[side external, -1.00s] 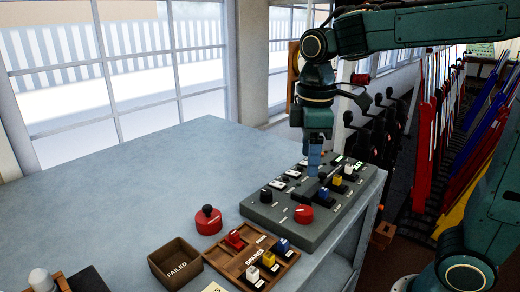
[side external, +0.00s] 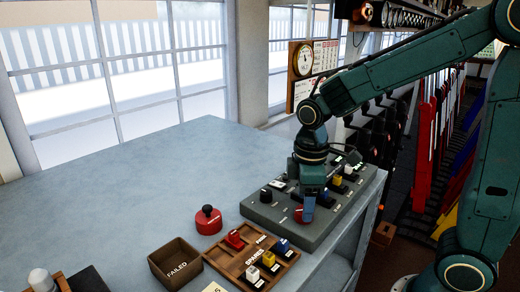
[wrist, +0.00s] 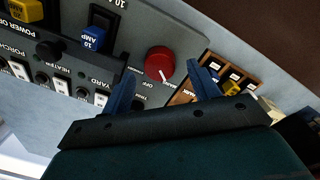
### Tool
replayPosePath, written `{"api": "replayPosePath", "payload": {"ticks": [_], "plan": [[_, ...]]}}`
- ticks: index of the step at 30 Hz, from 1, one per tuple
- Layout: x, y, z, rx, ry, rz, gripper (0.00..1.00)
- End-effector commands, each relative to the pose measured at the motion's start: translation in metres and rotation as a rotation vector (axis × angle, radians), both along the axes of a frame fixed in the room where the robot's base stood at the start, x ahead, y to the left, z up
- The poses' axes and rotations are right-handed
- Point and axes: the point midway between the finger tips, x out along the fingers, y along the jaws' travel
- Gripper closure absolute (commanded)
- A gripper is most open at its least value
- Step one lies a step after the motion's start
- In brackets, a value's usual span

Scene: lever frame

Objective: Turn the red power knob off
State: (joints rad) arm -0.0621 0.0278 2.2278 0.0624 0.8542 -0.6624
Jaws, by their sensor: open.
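The red power knob (wrist: 160,64) is round, with a white mark on its face, and sits on the grey control panel (wrist: 150,30). Printed words including OFF show beside it in the wrist view. In the side view the knob (side external: 298,216) is partly hidden behind my gripper (side external: 308,217), which points down over that part of the panel. In the wrist view my gripper (wrist: 161,72) is open, its two blue fingers apart with the knob between and beyond their tips. I cannot tell whether a finger touches it.
Blue and yellow fuse holders (side external: 337,180) and a black knob (side external: 266,195) stand on the panel close by. A wooden spares tray (side external: 232,262), a FAILED box (side external: 176,263) and a red round piece with a black top (side external: 208,219) lie nearby.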

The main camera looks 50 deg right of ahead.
Motion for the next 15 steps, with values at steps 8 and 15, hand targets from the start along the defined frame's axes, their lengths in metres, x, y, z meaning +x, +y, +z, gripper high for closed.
{"api": "replayPosePath", "payload": {"ticks": [8,15], "plan": [[0.001,-0.001,-0.021,0.0,0.0,-0.001,0.4],[0.001,-0.001,-0.022,0.0,-0.001,0.0,0.4]]}}
